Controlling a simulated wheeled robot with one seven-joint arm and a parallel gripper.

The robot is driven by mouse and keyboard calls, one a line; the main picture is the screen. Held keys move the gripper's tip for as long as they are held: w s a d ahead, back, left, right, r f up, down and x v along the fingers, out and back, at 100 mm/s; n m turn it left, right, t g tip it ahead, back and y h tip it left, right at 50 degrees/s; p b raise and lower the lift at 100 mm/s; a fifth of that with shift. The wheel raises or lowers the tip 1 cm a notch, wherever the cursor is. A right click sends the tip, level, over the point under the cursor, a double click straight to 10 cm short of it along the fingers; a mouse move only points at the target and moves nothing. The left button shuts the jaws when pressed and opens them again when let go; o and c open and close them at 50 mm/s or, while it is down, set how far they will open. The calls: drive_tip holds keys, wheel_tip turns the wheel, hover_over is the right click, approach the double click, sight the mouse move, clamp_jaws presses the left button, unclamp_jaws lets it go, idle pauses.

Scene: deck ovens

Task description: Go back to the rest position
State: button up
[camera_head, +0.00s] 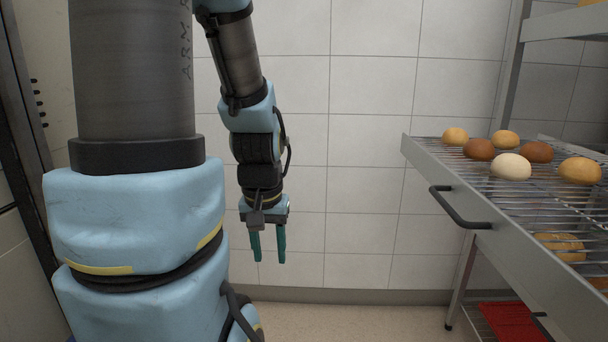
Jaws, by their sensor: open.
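My gripper (268,259) hangs below my arm, left of the picture's middle, with its two teal fingers pointing down. The fingers stand apart with nothing between them, so it is open and empty. It is in free space in front of the white tiled wall (360,190), well to the left of the rack and touching nothing.
A metal rack (518,240) stands at the right. Its pulled-out wire shelf (478,185) has a black handle (455,212) and carries several buns (511,167), pale to dark brown. A red item (512,320) lies low down. The floor (350,317) between is clear.

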wheel_tip(320, 180, up, 21)
drive_tip(key=p, duration=1.9)
